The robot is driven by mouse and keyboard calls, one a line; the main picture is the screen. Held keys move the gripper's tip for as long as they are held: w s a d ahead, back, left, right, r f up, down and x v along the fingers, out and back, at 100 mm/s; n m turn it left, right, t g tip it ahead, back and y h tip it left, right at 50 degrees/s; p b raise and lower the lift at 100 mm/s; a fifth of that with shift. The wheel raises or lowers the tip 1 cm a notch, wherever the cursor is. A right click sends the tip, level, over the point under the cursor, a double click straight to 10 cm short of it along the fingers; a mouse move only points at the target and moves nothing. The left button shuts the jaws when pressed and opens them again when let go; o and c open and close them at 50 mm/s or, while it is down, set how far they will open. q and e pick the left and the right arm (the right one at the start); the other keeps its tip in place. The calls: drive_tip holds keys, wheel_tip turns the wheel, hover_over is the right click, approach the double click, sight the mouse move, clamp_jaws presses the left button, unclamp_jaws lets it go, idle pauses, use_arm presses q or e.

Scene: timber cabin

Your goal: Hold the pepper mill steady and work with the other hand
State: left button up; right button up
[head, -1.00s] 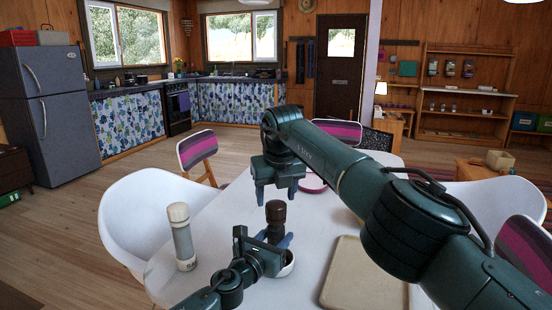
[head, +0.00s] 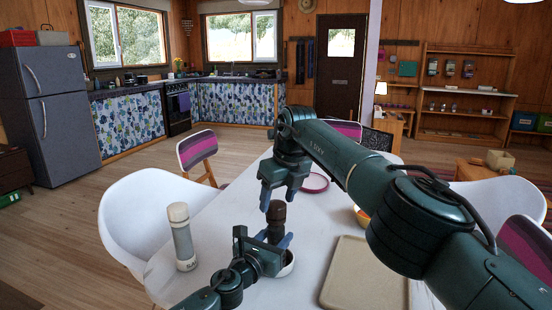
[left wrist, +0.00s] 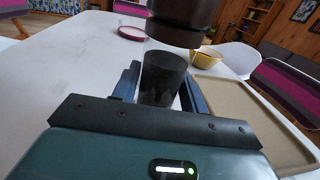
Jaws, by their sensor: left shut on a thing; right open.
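The pepper mill (head: 277,211) stands upright on the white table, with a dark brown head and a dark body. It also shows large in the left wrist view (left wrist: 163,76), its head cut off by the top edge. My left gripper (head: 276,240) is shut around the mill's body, below the head; its fingers flank the body in the left wrist view (left wrist: 160,88). My right gripper (head: 279,196) is open, pointing down just above the mill's head. From this angle I cannot tell whether its fingers touch the head.
A tall salt mill (head: 181,238) stands left of the grippers. A small white bowl (head: 289,267) is partly hidden behind my left gripper. A beige tray (head: 366,270), a yellow bowl (head: 361,216) and a pink-rimmed plate (head: 315,183) are on the table (head: 215,230).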

drive_tip(key=shift+f, duration=0.4)
drive_tip(key=shift+c, duration=0.4)
drive_tip(key=c, duration=0.6)
drive_tip(key=o, duration=0.7)
drive_tip(key=shift+c, duration=0.2)
